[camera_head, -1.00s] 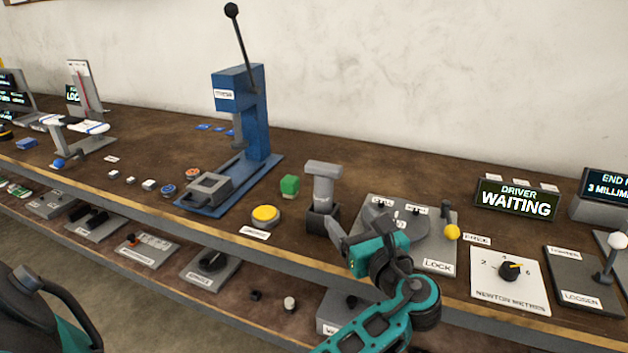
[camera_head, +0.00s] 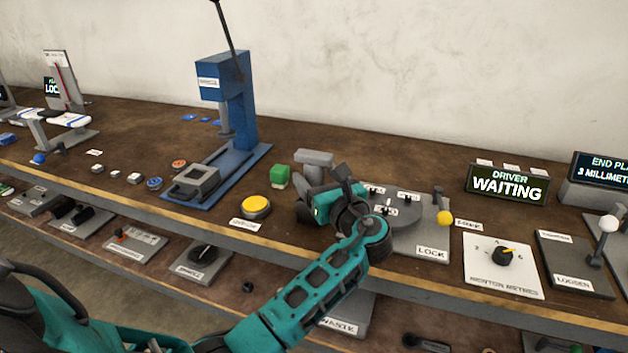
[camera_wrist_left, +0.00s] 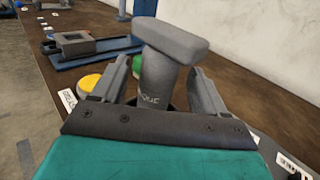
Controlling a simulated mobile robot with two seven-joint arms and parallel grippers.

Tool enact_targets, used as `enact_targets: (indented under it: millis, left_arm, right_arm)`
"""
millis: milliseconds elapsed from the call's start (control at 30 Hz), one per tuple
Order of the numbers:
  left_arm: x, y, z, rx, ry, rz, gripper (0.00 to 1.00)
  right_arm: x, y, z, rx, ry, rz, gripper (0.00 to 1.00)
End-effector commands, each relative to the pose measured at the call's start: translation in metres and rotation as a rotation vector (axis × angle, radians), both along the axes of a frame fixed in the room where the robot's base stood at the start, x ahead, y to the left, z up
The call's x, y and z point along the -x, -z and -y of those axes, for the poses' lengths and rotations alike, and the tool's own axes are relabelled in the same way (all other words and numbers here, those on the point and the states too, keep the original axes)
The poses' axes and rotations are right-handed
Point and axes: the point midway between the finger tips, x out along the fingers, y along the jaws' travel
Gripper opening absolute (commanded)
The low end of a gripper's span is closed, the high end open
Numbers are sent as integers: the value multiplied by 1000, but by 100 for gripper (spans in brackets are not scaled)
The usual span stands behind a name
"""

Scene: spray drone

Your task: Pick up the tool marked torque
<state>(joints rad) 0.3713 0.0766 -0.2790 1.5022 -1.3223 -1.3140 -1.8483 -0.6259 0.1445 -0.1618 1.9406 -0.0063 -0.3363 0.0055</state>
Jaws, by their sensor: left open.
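The tool is a grey T-shaped handle (camera_head: 314,160) standing upright on the bench. Its crossbar and stem show large in the left wrist view (camera_wrist_left: 158,75), where part of a marking on the stem looks like the end of "torque". My left gripper (camera_head: 308,200) is open. In the left wrist view its two fingers (camera_wrist_left: 157,88) stand on either side of the stem, just below the crossbar. I cannot tell whether either finger touches it. The gripper hides the tool's lower end in the head view. My right gripper is not in view.
A grey plate marked LOCK (camera_head: 432,252) with a yellow-knobbed lever lies right. A blue press (camera_head: 238,110) stands behind left. The DRIVER WAITING display (camera_head: 508,184) is farther right.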

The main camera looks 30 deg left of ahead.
Motion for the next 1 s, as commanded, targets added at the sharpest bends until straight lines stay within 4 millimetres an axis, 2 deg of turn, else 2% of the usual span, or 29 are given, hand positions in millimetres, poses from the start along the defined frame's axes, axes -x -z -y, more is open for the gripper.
enact_targets:
  millis: [200, 467, 1000]
  left_arm:
    - [-17, 4, -29, -3, -1, 1, 73]
    - [-19, 4, -34, -1, 1, 1, 73]
    - [-19, 4, -33, 0, 1, 0, 22]
  right_arm:
    - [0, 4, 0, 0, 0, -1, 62]
    - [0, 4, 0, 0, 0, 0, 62]
    - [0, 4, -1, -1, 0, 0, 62]
